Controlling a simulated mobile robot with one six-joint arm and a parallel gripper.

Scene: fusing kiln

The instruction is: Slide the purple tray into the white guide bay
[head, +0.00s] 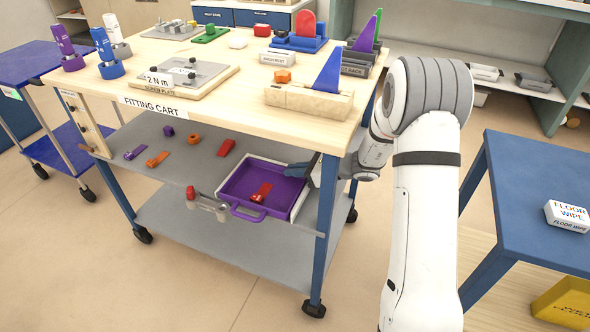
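The purple tray (232,187) is on the middle shelf of the fitting cart, toward its right end. Its purple handle (247,213) faces the front edge. A red piece lies in the tray. White edges of the guide bay (299,206) show along the tray's right side; I cannot tell how far the tray is inside it. My gripper (300,170) reaches in under the cart top from the right, at the tray's right back corner. Its fingers are small and partly hidden by the cart's blue leg, so contact and opening are unclear.
The wooden cart top (215,108) overhangs the shelf. A blue leg (327,200) stands beside my gripper. A red-topped clamp-like item (207,203) sits left of the handle. Several small purple, orange and red parts lie on the grey shelf (190,150). A blue table (535,190) stands right.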

